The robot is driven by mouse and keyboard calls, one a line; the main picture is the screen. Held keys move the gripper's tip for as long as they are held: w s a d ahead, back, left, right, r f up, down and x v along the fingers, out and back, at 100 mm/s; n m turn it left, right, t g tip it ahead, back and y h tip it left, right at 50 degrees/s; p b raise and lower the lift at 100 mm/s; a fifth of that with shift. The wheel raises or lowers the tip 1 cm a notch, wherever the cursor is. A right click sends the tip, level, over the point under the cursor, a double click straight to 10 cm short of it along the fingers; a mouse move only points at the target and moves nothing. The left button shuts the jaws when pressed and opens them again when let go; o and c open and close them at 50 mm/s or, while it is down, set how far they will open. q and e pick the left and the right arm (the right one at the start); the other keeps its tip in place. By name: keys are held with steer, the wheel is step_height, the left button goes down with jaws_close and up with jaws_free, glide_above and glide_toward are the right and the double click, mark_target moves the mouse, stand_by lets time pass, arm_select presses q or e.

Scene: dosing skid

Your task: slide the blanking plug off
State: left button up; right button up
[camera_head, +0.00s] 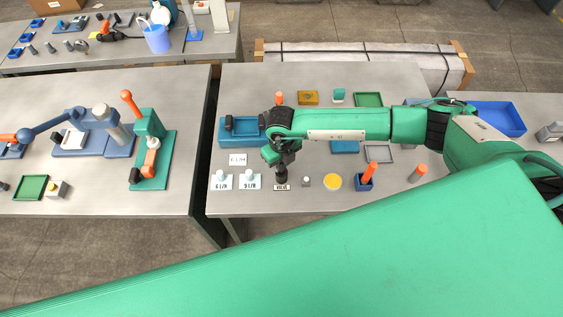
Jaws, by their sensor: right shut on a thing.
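My right gripper (281,173) comes in from the right over the middle table and points down at its front part. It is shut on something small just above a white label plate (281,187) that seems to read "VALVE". The held thing is mostly hidden by the dark fingers, and I cannot make out its shape; it is in the place where the blanking plug would be gripped. My left gripper is not in view.
Two white plates with pegs, marked 6 l/h (222,182) and 9 l/h (250,181), stand left of the gripper. A small grey block (306,181), a yellow disc (333,182) and a blue holder (364,184) stand right. A blue fixture (233,131) stands behind.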

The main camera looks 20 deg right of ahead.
steer(key=shift+r+p, duration=1)
steer(key=shift+r, duration=1.05)
